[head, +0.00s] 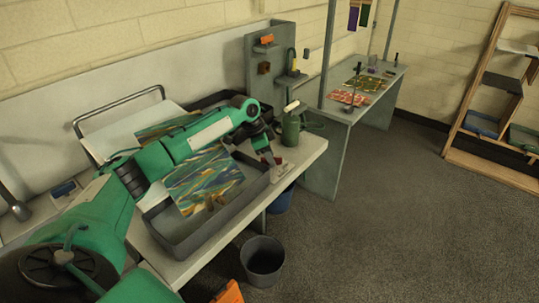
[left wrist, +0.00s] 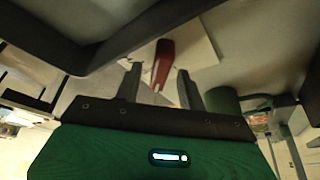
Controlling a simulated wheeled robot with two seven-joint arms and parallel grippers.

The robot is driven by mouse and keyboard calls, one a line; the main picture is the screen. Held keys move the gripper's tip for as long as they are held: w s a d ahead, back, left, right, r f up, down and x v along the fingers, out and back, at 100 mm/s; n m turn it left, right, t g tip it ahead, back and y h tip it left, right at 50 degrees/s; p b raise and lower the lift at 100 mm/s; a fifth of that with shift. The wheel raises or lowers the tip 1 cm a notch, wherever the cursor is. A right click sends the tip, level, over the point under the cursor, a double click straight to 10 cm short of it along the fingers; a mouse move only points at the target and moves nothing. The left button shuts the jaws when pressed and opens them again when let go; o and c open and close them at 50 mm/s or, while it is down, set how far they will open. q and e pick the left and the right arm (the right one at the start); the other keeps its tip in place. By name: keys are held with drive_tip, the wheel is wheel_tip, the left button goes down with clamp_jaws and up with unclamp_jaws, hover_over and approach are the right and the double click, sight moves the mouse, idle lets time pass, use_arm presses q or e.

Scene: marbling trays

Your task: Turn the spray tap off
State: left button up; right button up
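I cannot pick out the spray tap for certain. A grey upright panel (head: 258,85) at the back of the bench carries small orange fittings (head: 266,39) and a shelf with a small yellow item (head: 293,62). My left gripper (head: 274,162) is low over the bench's right end, away from that panel. In the left wrist view my left gripper (left wrist: 159,80) has its fingers apart. A red-handled tool (left wrist: 163,62) shows between and beyond them on a pale sheet; I cannot tell whether they touch it. My right gripper is not seen.
A grey tray (head: 190,240) with a marbled sheet (head: 203,180) lies under my left arm. A green can (head: 290,130) stands close beside the left gripper. A dark bucket (head: 263,262) stands on the floor.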

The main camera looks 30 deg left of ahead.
use_arm(q)
clamp_jaws()
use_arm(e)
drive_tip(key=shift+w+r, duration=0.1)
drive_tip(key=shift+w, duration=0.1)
use_arm(q)
drive_tip(key=shift+r+p, duration=0.15)
drive_tip(key=shift+p, duration=0.15)
drive_tip(key=shift+n+p, duration=0.3)
drive_tip(key=shift+d+r+n+p, duration=0.15)
drive_tip(key=shift+n+p, duration=0.35)
drive_tip(key=shift+p, duration=0.5)
drive_tip(key=n+y+p, duration=0.1)
drive_tip(key=n+p, duration=0.1)
drive_tip(key=p, duration=0.2)
drive_tip(key=n+t+y+p, duration=0.1)
drive_tip(key=n+p, duration=0.2)
drive_tip(key=p, duration=0.1)
drive_tip(key=shift+t, duration=0.3)
drive_tip(key=shift+d+f+n+y+p, duration=0.15)
drive_tip(key=shift+n+y+p, duration=0.35)
drive_tip(key=shift+n+p, duration=0.75)
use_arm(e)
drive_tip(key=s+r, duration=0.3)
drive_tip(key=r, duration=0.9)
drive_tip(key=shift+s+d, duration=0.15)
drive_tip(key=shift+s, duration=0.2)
